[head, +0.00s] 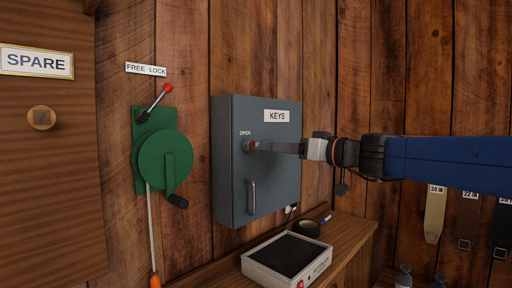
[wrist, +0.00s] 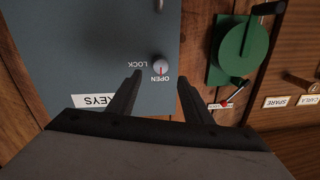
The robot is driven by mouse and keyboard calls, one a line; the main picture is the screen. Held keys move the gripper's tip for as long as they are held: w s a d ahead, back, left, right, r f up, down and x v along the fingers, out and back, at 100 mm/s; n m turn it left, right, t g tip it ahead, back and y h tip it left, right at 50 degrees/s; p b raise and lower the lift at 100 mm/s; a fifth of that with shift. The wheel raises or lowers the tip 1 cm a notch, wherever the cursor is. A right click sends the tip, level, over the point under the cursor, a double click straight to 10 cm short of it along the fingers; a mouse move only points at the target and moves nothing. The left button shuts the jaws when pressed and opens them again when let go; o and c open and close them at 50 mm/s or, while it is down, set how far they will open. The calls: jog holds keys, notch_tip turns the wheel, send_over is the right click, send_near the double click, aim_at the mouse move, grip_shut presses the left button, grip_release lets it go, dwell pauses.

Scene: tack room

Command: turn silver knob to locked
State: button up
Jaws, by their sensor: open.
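The silver knob (wrist: 160,68) is on the door of the grey key cabinet (head: 229,180). In the wrist view, which shows it upside down, its red mark points to the OPEN label (wrist: 160,78); the LOCK label (wrist: 130,64) is beside it. In the head view, the knob (head: 248,146) shows just left of my fingertips, below the OPEN label. My gripper (head: 262,147) is open and empty, reaching in from the right. In the wrist view, its fingers (wrist: 159,78) are apart on either side of the knob. I cannot tell whether they touch it.
A door handle (head: 251,197) is below the knob. A green crank device (head: 163,158) with a red-tipped lever hangs left of the cabinet. A tray (head: 252,268) and a dark tape roll (head: 306,229) are on the wooden bench below. Straps hang at right.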

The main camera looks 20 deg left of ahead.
aim_at(252, 145)
jog(key=x, duration=0.7)
jog(key=shift+w+a, duration=0.1)
jog(key=shift+a, duration=0.25)
jog(key=shift+c, duration=0.7)
jog(key=c, duration=0.9)
